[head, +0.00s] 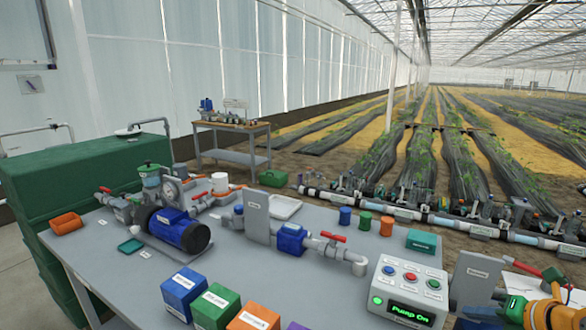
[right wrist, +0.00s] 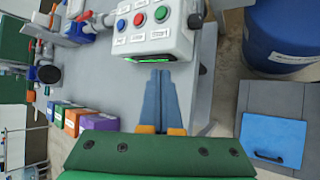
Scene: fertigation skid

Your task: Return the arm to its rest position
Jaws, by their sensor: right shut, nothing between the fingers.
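My right gripper (head: 508,308) is at the lower right of the head view, just right of the grey control box (head: 383,286). In the right wrist view its two blue-grey fingers (right wrist: 160,76) lie together with nothing between them. They point toward the front edge of the control box (right wrist: 145,28), with no clear contact visible. The box has blue, red and green buttons and a lit green display reading "Pump On" in the head view. My left gripper is not in view.
The grey bench (head: 115,262) carries a blue pump motor (head: 180,230), piping with a red-handled valve (head: 333,237), and several labelled coloured boxes (head: 215,306) at the front. A blue barrel (right wrist: 285,35) stands at upper right in the wrist view. Crop rows lie behind.

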